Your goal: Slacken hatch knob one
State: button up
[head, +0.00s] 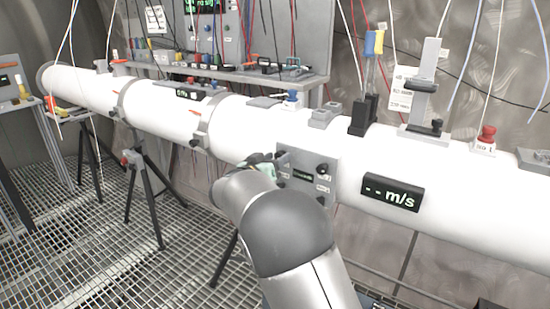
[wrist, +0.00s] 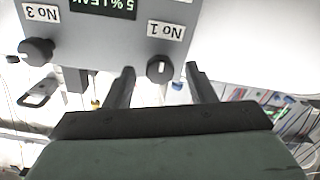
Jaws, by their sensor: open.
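The grey hatch plate (head: 325,158) is on the front of the white pipe; in the wrist view the plate (wrist: 105,42) appears upside down. Knob one (wrist: 160,69), a dark round knob with a pale mark, sits beside the label "No 1". My gripper (wrist: 159,68) is open, with one finger on each side of knob one; I cannot tell whether either finger touches it. In the head view my gripper (head: 262,163) is at the plate's left side, where the arm and gripper hide part of the plate.
Knob three (wrist: 36,50) is to the left in the wrist view, above a loop-shaped metal piece (wrist: 40,90). A small display (wrist: 102,6) reads "5 % LEAK". A black "m/s" display (head: 392,193) is on the pipe right of the plate. Tripods (head: 150,195) stand on the grated floor.

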jog(key=c, duration=1)
jog(key=shift+f+b, duration=0.15)
jog(key=shift+b, duration=0.3)
